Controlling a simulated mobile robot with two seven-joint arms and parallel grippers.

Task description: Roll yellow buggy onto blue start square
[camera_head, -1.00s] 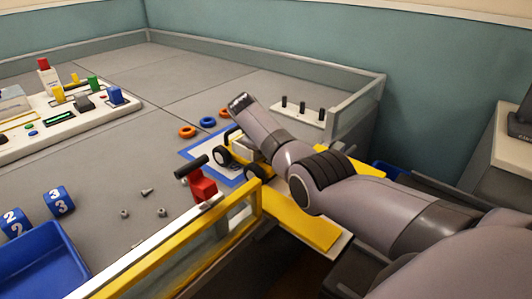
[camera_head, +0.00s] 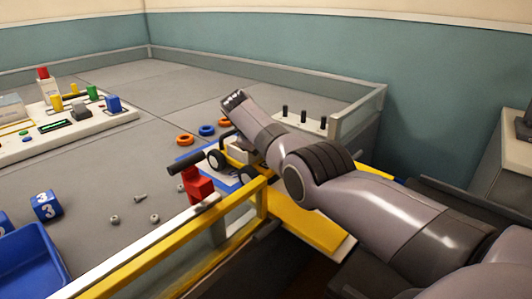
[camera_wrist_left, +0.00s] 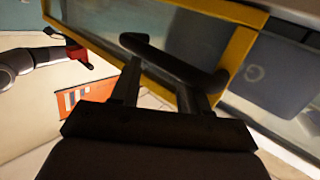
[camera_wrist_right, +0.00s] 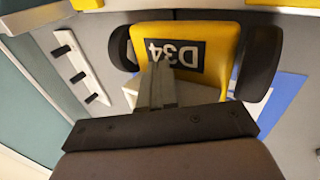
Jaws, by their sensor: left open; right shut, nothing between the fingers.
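The yellow buggy (camera_head: 236,154) with black wheels is at the right end of the table in the head view, partly hidden by my right arm. In the right wrist view its yellow panel (camera_wrist_right: 205,45) reads "D34", with a wheel on each side. The blue start square (camera_head: 185,158) lies by the buggy, and blue (camera_wrist_right: 285,95) shows to its right in the right wrist view. How much of the buggy overlaps it is hidden. My right gripper (camera_wrist_right: 157,72) is shut and empty, in front of the panel; contact is unclear. My left gripper (camera_wrist_left: 160,82) is open and empty, away from the buggy.
A red clamp (camera_head: 198,184) with a black handle sits on the yellow-framed front rail (camera_head: 150,260). Orange and blue rings, a black-pegged block (camera_head: 304,122), loose bolts, a blue tray (camera_head: 30,255) and a control panel (camera_head: 60,122) surround bare grey table.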

